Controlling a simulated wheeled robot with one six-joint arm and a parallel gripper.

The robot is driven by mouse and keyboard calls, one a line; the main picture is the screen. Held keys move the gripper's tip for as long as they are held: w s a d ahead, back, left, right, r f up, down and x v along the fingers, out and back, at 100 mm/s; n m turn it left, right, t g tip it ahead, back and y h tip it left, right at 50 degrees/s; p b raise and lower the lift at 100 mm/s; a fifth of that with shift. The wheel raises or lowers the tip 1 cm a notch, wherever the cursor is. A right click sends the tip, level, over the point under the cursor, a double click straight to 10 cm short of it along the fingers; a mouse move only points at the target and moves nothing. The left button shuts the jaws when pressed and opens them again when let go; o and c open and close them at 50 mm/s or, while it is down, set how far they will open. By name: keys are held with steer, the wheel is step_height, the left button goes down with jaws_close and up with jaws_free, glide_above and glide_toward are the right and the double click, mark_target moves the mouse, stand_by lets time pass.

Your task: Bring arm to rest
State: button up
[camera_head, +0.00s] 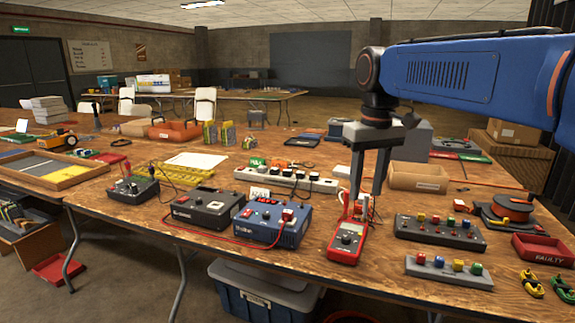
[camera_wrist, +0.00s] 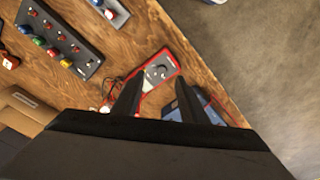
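My gripper (camera_head: 368,198) hangs from my blue arm over the front part of the wooden table (camera_head: 300,255), its two dark fingers pointing down. The fingers are apart with nothing seen between them, and they also show in the wrist view (camera_wrist: 152,100). In the head view the fingertips are just above and behind a red multimeter (camera_head: 347,240). In the wrist view the multimeter (camera_wrist: 160,71) lies near the table edge, beyond the fingers. I cannot tell the exact height of the fingertips above the table.
A blue power unit (camera_head: 272,222) and a dark box (camera_head: 208,207) stand left of the gripper. A white power strip (camera_head: 286,180) lies behind. A panel with coloured buttons (camera_head: 440,232), a cable reel (camera_head: 505,210) and a red tray (camera_head: 541,249) are at the right.

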steer(key=s+d+f+m+t, duration=0.1)
steer(key=s+d+f+t, duration=0.1)
steer(key=s+f, duration=0.8)
steer(key=s+d+f+m+t, duration=0.2)
steer(key=s+d+f, duration=0.2)
steer(key=s+f, duration=0.6)
steer(key=shift+s+d+f, duration=0.25)
steer(key=shift+s+d, duration=0.1)
steer(key=shift+s, duration=0.15)
